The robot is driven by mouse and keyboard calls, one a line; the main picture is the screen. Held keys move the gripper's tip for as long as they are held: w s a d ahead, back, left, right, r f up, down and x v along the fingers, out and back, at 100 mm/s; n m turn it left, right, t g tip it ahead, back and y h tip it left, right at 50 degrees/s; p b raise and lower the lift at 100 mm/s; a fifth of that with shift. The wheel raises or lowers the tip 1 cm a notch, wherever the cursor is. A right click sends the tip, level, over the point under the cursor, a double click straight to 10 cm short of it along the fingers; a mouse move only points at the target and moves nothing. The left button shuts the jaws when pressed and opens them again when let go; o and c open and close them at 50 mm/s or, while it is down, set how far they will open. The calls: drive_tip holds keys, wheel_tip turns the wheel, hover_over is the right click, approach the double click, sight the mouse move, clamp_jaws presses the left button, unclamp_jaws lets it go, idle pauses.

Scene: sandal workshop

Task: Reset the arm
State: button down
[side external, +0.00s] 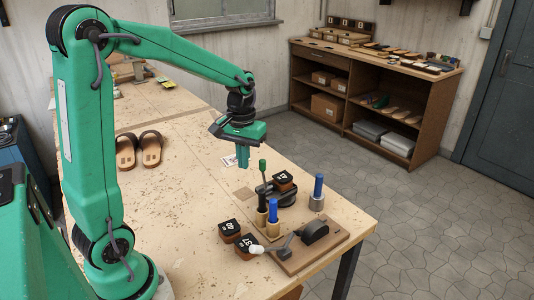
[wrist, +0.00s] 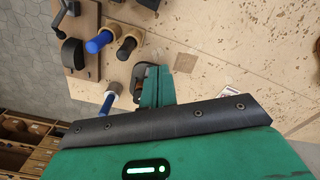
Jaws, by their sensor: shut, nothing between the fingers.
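My green arm reaches out over the wooden workbench (side external: 185,200). My gripper (side external: 243,164) points down with its fingers shut and empty, above the bench behind the tools in the side view. In the wrist view my gripper's green fingers (wrist: 168,78) are close together with nothing between them. A small dark block with white figures (side external: 283,181) sits on a round black base in front of my gripper. It is mostly hidden behind the fingers in the wrist view.
Near the gripper stand a green-topped tool (side external: 263,170) and blue-handled tools (side external: 318,187). A board with a black lever fixture (side external: 314,233) and numbered blocks (side external: 230,228) lie at the front. Brown sandals (side external: 138,150) lie left. A shelf unit (side external: 375,90) stands beyond the floor.

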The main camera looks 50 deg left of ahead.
drive_tip(key=shift+s+d+r, duration=0.1)
drive_tip(key=shift+r, duration=0.2)
drive_tip(key=s+d+r+m+t, duration=0.5)
drive_tip(key=s+d, duration=0.4)
drive_tip(key=s, duration=0.4)
wheel_tip(320, 180, up, 2)
drive_tip(key=shift+d+r+m+t, duration=0.1)
drive_tip(key=shift+d+m+t, duration=0.2)
drive_tip(key=shift+d+m, duration=0.15)
